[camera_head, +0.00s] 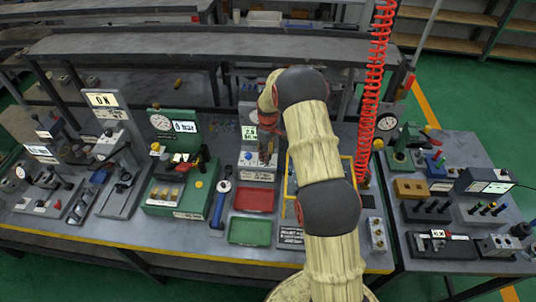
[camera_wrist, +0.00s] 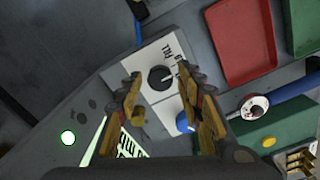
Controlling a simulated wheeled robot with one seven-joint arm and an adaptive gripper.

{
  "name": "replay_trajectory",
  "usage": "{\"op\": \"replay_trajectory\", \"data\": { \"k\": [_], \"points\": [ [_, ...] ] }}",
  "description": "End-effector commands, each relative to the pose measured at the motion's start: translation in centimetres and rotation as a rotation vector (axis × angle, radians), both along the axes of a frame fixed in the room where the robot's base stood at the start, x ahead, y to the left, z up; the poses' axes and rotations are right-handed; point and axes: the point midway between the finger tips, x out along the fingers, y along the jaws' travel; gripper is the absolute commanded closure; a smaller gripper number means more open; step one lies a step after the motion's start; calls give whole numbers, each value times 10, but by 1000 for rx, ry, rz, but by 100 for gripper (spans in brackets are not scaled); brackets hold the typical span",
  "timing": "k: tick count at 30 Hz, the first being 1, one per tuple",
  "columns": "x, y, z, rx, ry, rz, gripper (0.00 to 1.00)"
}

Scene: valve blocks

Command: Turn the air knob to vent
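The air knob is a round black knob (camera_wrist: 160,77) with a light pointer mark, on a white labelled plate (camera_wrist: 164,50) in the wrist view. The label's writing is too small to read surely. My gripper (camera_wrist: 157,86) is open, its two yellowish fingers on either side of the knob, with visible gaps to it. The height of the fingertips over the knob cannot be told. In the head view my gripper (camera_head: 268,148) is over the grey air unit (camera_head: 253,174), mostly hidden by my arm, and the black knob cannot be made out there.
A blue knob (camera_wrist: 184,122) is close to my right finger, and a lit display (camera_wrist: 128,145) is below. A red tray (camera_head: 253,200) and green tray (camera_head: 249,231) lie in front of the unit. A green gauge station (camera_head: 184,190) stands left; a red coiled hose (camera_head: 374,90) hangs right.

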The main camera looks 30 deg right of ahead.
Motion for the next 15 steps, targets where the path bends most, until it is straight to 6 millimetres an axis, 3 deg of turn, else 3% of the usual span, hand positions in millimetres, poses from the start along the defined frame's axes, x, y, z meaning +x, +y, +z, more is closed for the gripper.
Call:
{"op": "replay_trajectory", "data": {
  "k": [15],
  "points": [
    [0,0,0,0,0,0,94]
  ]
}}
